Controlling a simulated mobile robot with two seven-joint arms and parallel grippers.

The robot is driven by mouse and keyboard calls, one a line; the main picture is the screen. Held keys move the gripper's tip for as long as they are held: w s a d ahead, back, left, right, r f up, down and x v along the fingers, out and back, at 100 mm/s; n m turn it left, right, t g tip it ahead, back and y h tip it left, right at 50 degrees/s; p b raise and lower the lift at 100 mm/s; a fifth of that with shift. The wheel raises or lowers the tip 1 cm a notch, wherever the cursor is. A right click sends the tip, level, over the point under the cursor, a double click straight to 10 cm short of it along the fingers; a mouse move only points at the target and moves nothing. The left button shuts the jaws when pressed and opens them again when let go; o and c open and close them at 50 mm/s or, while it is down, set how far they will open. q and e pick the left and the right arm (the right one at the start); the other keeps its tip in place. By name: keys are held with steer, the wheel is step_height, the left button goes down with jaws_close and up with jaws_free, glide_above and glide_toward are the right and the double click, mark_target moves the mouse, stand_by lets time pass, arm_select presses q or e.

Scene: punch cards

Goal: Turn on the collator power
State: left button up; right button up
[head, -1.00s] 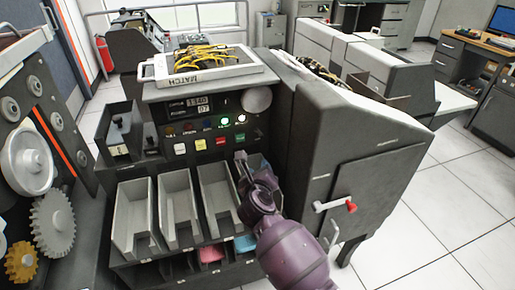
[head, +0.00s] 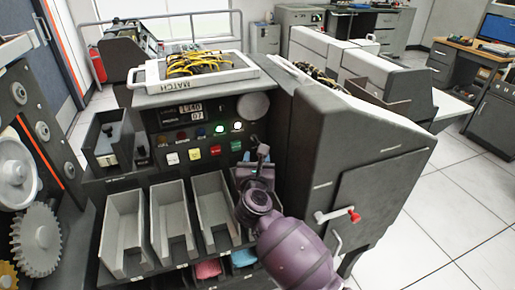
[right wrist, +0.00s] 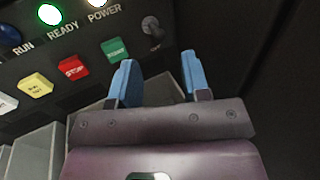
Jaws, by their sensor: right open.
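The collator (head: 318,130) is a dark grey cabinet with a control panel, seen in the head view. A white lamp labelled POWER (head: 237,127) and a green READY lamp (head: 219,129) are lit. In the right wrist view, a small grey toggle switch (right wrist: 151,27) sits on the panel beside the green button (right wrist: 116,49). Its label is too blurred to read surely. My right gripper (head: 261,162) is in front of the panel. Its blue fingers (right wrist: 158,78) are apart and empty, below the toggle. The toggle's exact position is hard to tell. My left gripper is out of view.
Several grey card bins (head: 172,222) stand below the panel. A white tray labelled MATCH (head: 200,80) with yellow wires lies on top. Gears (head: 38,238) stand at left. Floor at right is clear.

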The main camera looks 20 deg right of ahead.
mark_target(256, 141)
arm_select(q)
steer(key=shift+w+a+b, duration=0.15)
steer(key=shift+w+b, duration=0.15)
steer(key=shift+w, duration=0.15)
arm_select(e)
steer(key=x, duration=0.5)
steer(key=shift+w+d, duration=0.15)
steer(key=shift+w, duration=0.1)
